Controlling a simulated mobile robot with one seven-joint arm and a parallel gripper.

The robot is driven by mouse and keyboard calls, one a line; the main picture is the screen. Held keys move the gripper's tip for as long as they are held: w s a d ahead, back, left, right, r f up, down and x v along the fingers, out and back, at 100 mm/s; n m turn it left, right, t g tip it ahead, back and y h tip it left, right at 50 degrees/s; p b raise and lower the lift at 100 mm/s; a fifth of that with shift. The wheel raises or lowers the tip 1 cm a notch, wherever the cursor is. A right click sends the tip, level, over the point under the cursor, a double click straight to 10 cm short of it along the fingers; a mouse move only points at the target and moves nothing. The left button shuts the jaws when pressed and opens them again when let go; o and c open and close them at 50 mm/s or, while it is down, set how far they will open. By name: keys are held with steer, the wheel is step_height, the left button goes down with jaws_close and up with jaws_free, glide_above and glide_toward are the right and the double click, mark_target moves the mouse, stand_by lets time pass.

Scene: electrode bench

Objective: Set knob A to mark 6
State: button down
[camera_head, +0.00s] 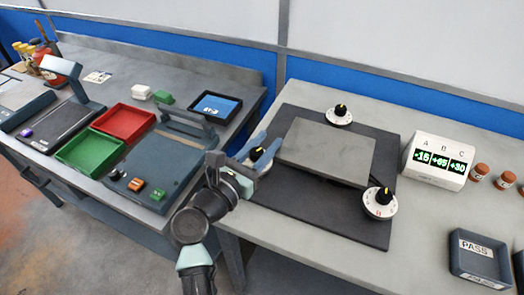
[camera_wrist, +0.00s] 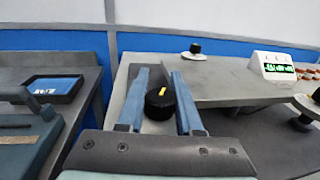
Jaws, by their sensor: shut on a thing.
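My gripper (camera_head: 257,148) reaches to the left side of the dark mat, its two blue fingers on either side of a black knob (camera_head: 257,155). In the wrist view the knob (camera_wrist: 160,103) sits between the fingers, shut on it, with a yellow pointer line on top. Its dial is mostly hidden, and no letter A or mark 6 is readable. A second knob (camera_head: 340,112) on a white dial stands behind the grey block, and a third (camera_head: 381,200) stands at its right front. A white display (camera_head: 438,160) labelled A, B, C appears to read -15, +65, +30.
The grey block (camera_head: 325,152) lies on the dark mat (camera_head: 300,212) close right of my gripper. Brown-capped jars (camera_head: 480,172) and a PASS tray (camera_head: 480,256) are at the right. The left bench holds red (camera_head: 124,105) and green (camera_head: 70,160) trays.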

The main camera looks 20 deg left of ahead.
steer(key=m+g+h+b, duration=0.1)
steer(key=h+b, duration=0.1)
steer(key=m+g+h+b, duration=0.1)
steer(key=m+h+b, duration=0.1)
steer(key=d+m+g+h+b, duration=0.1)
steer(key=m+h+b, duration=0.1)
steer(key=h, duration=0.1)
steer(key=shift+s+f, duration=0.25)
steer(key=m+g+h+b, duration=0.2)
steer(key=shift+s+d+r+h+b, duration=0.15)
steer(key=shift+s+d+h+b, duration=0.1)
steer(key=shift+h+b, duration=0.1)
steer(key=c, duration=0.6)
jaws_free()
steer(key=shift+d, duration=0.1)
steer(key=shift+r, duration=0.1)
steer(key=v, duration=1.3)
steer(key=shift+w+r, duration=0.1)
